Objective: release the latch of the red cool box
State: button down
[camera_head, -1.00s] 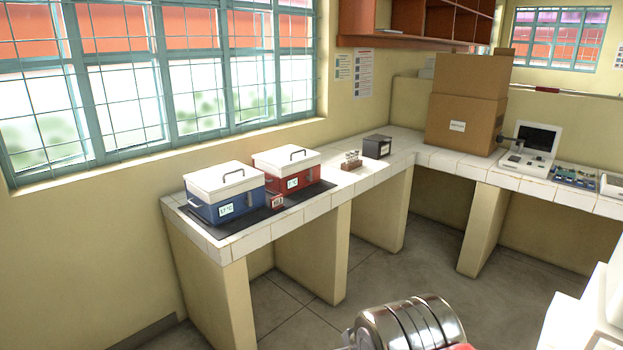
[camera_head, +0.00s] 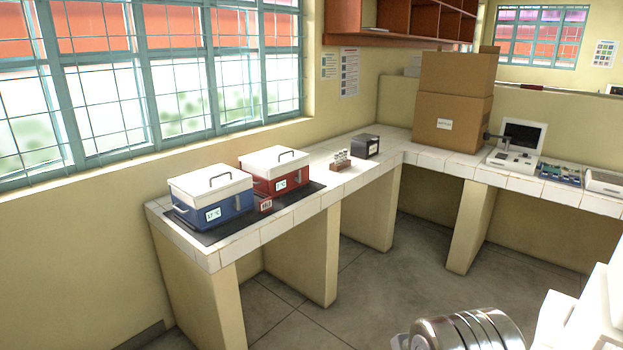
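My gripper is not in view. A shiny ribbed metal part, probably of my own arm, shows at the bottom edge, well apart from the box.
A blue cool box (camera_head: 205,209) with a white lid stands left of the red one. A small red display block (camera_head: 265,205) sits in front. A tube rack (camera_head: 341,161), a dark box (camera_head: 365,146) and a cardboard box (camera_head: 452,103) stand further back. Open floor lies before the bench.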

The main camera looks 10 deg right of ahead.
aim_at(275, 188)
jog(key=i, duration=2.55)
jog(key=u, duration=1.35)
